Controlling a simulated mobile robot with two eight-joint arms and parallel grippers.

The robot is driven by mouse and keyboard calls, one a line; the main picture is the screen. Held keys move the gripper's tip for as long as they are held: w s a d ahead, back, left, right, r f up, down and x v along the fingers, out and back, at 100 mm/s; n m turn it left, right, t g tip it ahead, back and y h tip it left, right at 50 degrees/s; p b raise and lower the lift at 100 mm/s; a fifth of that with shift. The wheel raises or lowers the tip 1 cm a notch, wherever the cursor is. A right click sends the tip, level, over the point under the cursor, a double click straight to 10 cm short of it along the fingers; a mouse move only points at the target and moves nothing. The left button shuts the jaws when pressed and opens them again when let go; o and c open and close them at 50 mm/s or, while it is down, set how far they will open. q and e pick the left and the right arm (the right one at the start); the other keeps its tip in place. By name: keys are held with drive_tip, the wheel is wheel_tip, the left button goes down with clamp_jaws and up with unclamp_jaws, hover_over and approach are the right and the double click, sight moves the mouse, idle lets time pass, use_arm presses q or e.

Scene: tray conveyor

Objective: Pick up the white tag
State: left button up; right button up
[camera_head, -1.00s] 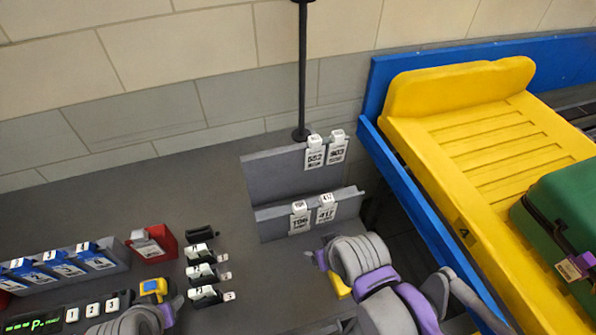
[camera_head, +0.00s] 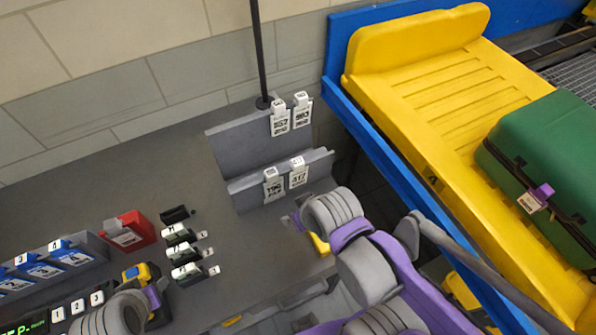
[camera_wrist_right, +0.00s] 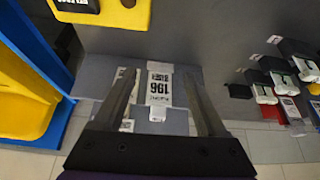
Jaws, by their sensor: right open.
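Several white tags hang on a grey two-tier rack. Two hang on the upper tier, a left one (camera_head: 279,118) and a right one (camera_head: 302,110). On the lower tier hang the tag marked 196 (camera_head: 272,185) and another tag (camera_head: 298,174) to its right. In the right wrist view, the 196 tag (camera_wrist_right: 160,88) shows between the fingers of my open right gripper (camera_wrist_right: 162,80); the other lower tag is partly hidden behind the left finger. In the head view, my right gripper's fingers are mostly hidden by its wrist, just in front of the rack. My left gripper (camera_head: 152,293) is low at left, its jaws unclear.
A yellow tray (camera_head: 455,100) and green suitcase (camera_head: 550,135) with a purple-and-white tag (camera_head: 536,198) stand right, behind a blue rail (camera_head: 385,150). A red bin (camera_head: 125,232), blue-white cards (camera_head: 35,267) and black-white holders (camera_head: 183,250) lie left.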

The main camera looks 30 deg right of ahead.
drive_tip(key=w+d+r+g, duration=0.2)
drive_tip(key=w+d+r, duration=0.1)
drive_tip(key=w+r, duration=0.3)
drive_tip(key=g, duration=0.4)
approach(298, 161)
drive_tip(key=shift+m, duration=0.3)
wheel_tip(298, 161, down, 9)
drive_tip(key=shift+s+r+b, duration=0.1)
drive_tip(key=shift+r+b, duration=0.05)
drive_tip(key=shift+b, duration=0.25)
clamp_jaws()
